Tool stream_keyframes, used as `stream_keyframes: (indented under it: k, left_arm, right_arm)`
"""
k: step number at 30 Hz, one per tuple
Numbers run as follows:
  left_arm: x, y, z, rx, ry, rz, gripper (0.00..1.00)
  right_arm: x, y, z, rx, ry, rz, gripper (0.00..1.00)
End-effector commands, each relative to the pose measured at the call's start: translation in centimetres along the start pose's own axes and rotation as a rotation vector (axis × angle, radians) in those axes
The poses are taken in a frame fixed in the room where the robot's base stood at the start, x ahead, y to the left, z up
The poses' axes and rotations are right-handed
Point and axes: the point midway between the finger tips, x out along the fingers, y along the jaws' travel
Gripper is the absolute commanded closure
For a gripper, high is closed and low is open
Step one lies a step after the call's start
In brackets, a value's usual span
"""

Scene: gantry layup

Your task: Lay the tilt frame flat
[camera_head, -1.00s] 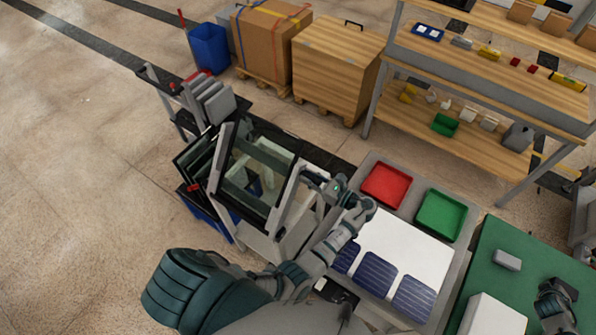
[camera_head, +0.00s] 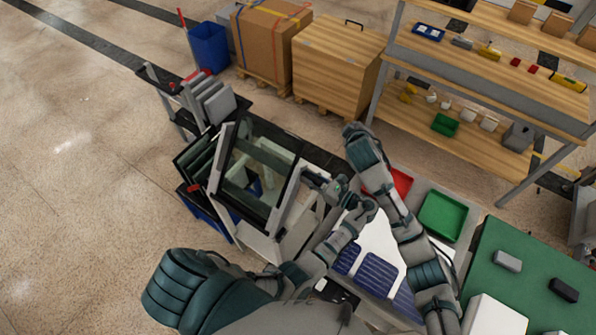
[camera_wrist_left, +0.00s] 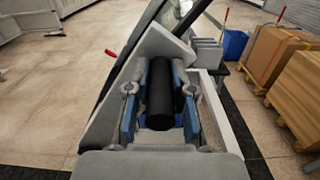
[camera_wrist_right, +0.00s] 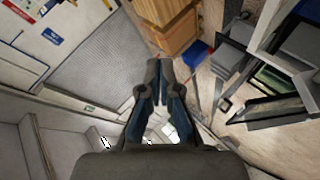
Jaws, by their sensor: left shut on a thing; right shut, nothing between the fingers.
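The tilt frame (camera_head: 212,178) is a grey frame around a glass pane, standing steeply tilted left of the worktable in the head view. My left gripper (camera_head: 308,176) is at its right side. In the left wrist view, my left gripper (camera_wrist_left: 160,98) is shut on a black cylindrical handle (camera_wrist_left: 160,100) beside a pale grey side piece of the frame. My right gripper (camera_head: 354,130) is raised above the far end of the table, apart from the frame. In the right wrist view, my right gripper (camera_wrist_right: 152,82) has its fingers together and empty.
A red tray (camera_head: 402,182), partly hidden by my right arm, and a green tray (camera_head: 443,214) lie on the table. Dark blue solar cells (camera_head: 378,272) lie on a white sheet (camera_head: 372,238). Wooden crates (camera_head: 337,65) and shelving (camera_head: 480,75) stand behind. The floor at left is clear.

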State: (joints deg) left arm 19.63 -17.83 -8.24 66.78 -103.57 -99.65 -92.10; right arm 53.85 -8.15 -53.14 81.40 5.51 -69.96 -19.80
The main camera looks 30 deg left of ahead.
Motion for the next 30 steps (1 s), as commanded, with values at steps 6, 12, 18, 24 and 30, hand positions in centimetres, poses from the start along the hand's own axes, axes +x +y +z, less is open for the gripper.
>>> stream_keyframes:
  k: [6, 12, 18, 24, 30]
  left_arm:
    - [0.1, 0.2, -0.2, 0.004, 0.001, 0.008, 1.0]
    - [0.1, 0.2, -0.2, 0.004, 0.001, 0.009, 1.0]
    - [0.1, 0.1, -0.2, 0.005, 0.0, 0.009, 1.0]
    - [0.1, 0.1, -0.2, 0.005, 0.0, 0.009, 1.0]
    - [0.1, 0.2, -0.2, 0.005, -0.001, 0.008, 1.0]
  right_arm:
    - [-9.2, -11.1, -8.2, 0.093, -0.091, -0.391, 1.0]
    - [-14.3, -15.7, -9.2, 0.062, -0.195, -0.536, 1.0]
    - [-13.6, -17.2, -8.8, 0.057, -0.219, -0.556, 1.0]
    - [-10.2, -19.3, -8.0, 0.057, -0.218, -0.556, 1.0]
    - [-6.7, -21.5, -7.2, 0.056, -0.217, -0.555, 1.0]
